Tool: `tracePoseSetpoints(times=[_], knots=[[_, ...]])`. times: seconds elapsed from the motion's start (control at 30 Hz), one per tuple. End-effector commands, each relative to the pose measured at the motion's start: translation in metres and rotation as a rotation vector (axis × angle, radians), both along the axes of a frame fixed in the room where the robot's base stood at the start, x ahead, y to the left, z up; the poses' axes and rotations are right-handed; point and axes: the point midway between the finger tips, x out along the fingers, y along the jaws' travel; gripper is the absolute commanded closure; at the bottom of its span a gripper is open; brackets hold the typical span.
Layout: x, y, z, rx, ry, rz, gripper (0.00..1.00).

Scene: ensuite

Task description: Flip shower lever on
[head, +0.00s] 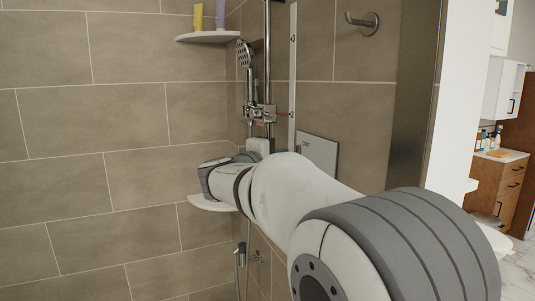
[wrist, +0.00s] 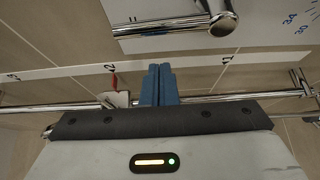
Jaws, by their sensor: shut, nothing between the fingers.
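A chrome lever (wrist: 175,22) shows at the top of the wrist view, with its round end (wrist: 222,23) to the right, over a pale plate (wrist: 265,30) with printed numbers. I take it to be the shower lever. In the head view the plate (head: 318,152) is on the wall behind my arm, and I cannot make out the lever there. My gripper (wrist: 158,68) has blue fingers shut together and empty. In the wrist view their tips point toward the lever, below it in the picture and apart from it. In the head view my arm hides most of the gripper.
The chrome shower rail (head: 268,60) carries a hand shower (head: 244,55). A marked white strip (wrist: 190,60) with a red pointer (wrist: 115,82) lies close by my fingers. A corner shelf (head: 208,37) holds two bottles. A hook (head: 363,22) sits on the wall at upper right.

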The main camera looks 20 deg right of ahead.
Motion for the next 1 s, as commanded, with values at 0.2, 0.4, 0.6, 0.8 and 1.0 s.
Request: tracePoseSetpoints(times=[0.2,0.4,0.6,0.8,1.0], knots=[[-0.024,-0.004,0.002,-0.001,-0.002,0.002,1.0],[-0.028,-0.004,0.001,-0.001,-0.002,0.003,1.0],[-0.029,-0.012,0.001,0.0,-0.001,0.002,1.0],[-0.029,-0.006,-0.001,-0.001,-0.012,0.002,1.0],[-0.032,-0.007,-0.001,0.001,-0.048,-0.002,1.0]])
